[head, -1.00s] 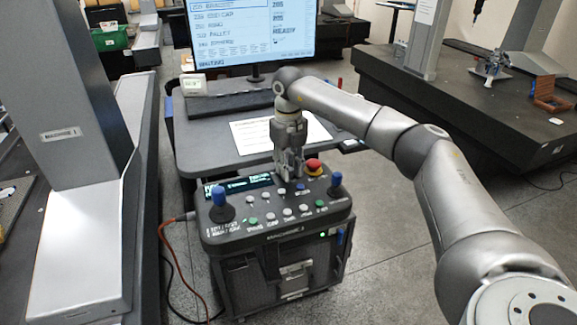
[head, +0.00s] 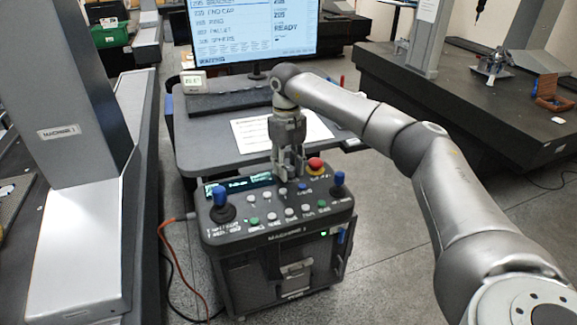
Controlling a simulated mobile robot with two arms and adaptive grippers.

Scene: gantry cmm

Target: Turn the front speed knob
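The control console (head: 277,252) stands in the middle of the head view, with a sloped panel of several small buttons, two blue-topped joysticks and a red emergency stop button (head: 315,166). The left joystick (head: 221,205) and the right joystick (head: 338,187) are upright. My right gripper (head: 290,177) points down at the panel's back part, between the small display (head: 238,187) and the red button. Its fingers hide the spot beneath them, so the speed knob cannot be made out. Whether the fingers hold something is unclear. My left gripper is not in view.
A desk (head: 200,140) behind the console carries a monitor (head: 255,30), a keyboard and a paper sheet (head: 262,132). A grey machine column (head: 75,90) stands at left. A dark granite table (head: 450,95) is at right. An orange cable (head: 172,250) hangs at the console's left side.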

